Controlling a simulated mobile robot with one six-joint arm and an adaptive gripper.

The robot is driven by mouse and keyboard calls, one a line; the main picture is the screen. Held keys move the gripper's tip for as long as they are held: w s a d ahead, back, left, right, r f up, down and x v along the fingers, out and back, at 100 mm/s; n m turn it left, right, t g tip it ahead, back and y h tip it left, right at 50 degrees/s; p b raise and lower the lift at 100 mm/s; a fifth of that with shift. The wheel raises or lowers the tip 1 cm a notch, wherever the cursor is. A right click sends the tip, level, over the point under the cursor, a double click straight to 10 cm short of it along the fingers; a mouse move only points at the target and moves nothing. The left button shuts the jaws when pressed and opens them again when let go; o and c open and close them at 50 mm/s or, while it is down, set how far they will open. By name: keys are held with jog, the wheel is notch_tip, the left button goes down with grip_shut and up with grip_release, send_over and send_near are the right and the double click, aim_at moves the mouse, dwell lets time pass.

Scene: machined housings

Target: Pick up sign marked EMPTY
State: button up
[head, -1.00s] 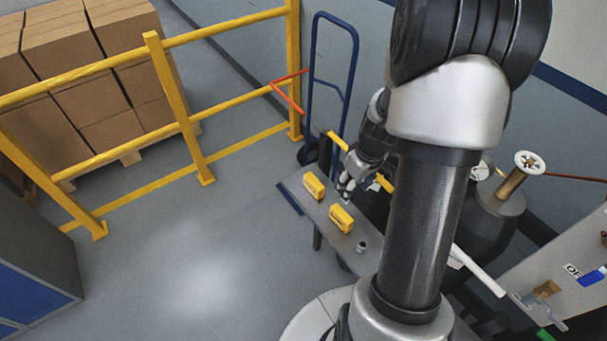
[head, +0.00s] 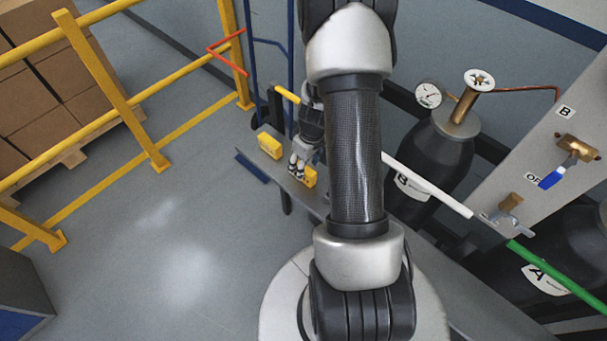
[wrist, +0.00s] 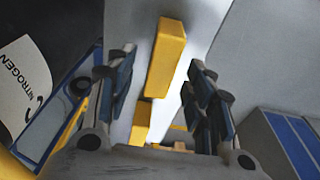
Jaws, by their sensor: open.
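I cannot read the word EMPTY on anything in these frames. Two yellow blocks lie on a narrow grey bench (head: 318,204): one farther left (head: 270,144), one nearer (head: 309,177). Two yellow blocks also show in the wrist view, a larger one (wrist: 166,60) and a smaller one (wrist: 141,122). My gripper (head: 298,166) is over the bench beside the nearer block in the head view. In the wrist view its fingers (wrist: 161,85) are spread, with the larger block seen in the gap between them. I see nothing held. Any marking on the blocks is unreadable.
Black gas cylinders (head: 437,150) with a gauge stand right of the bench, beside a grey valve panel (head: 545,150). A blue hand truck (head: 271,60) and yellow railing (head: 115,90) stand behind and left.

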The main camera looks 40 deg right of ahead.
notch_tip(320, 180, down, 4)
jog(key=shift+w+a+r+b, duration=0.1)
jog(key=shift+w+b, duration=0.05)
jog(key=shift+b, duration=0.5)
jog(key=shift+c, duration=0.5)
grip_shut()
jog(key=shift+r, duration=0.1)
